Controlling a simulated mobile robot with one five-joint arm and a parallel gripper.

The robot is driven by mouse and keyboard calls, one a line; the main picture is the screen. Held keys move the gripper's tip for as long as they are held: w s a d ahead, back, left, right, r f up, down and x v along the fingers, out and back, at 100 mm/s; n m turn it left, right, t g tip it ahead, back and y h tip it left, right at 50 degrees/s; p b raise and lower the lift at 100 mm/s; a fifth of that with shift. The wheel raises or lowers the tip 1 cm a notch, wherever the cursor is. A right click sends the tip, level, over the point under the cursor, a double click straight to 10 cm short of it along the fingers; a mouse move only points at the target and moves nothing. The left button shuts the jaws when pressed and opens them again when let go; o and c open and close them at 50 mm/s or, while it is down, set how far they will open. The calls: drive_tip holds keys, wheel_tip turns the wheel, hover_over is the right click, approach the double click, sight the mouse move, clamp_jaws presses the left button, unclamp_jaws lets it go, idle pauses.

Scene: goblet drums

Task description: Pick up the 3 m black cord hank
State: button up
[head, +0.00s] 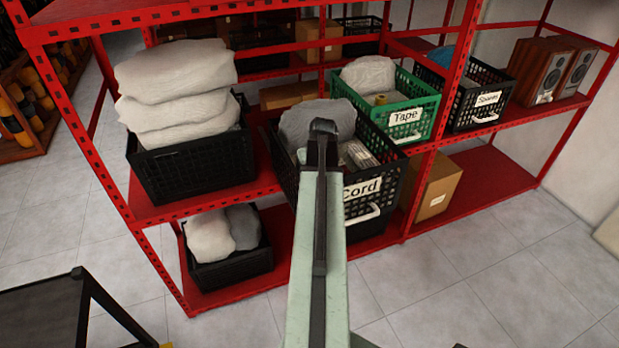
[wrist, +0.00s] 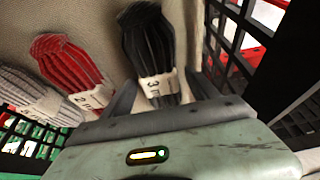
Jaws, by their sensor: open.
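The black cord hank (wrist: 148,45) lies in the wrist view with a white band marked "3" around it. My gripper (wrist: 160,88) is open, with one finger on each side of the hank's banded lower end. Whether the fingers touch the hank I cannot tell. A red hank (wrist: 68,62) and a grey hank (wrist: 35,95) lie to the left, each with a white band. In the head view, my arm reaches over the black crate labelled "Cord" (head: 360,216) and hides part of it. My gripper's fingers and the black hank cannot be made out there.
The crate's mesh wall (wrist: 232,45) stands close right of my gripper. In the head view, a green "Tape" crate (head: 425,108) stands behind to the right. A black crate with stacked grey bags (head: 190,168) stands left. Red shelf posts (head: 455,70) frame the crates.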

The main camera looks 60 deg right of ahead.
drive_tip(key=shift+f, duration=0.25)
idle(0.4)
drive_tip(key=c, duration=1.5)
wheel_tip(320, 180, up, 19)
drive_tip(key=p, duration=1.8)
drive_tip(key=shift+f, duration=0.2)
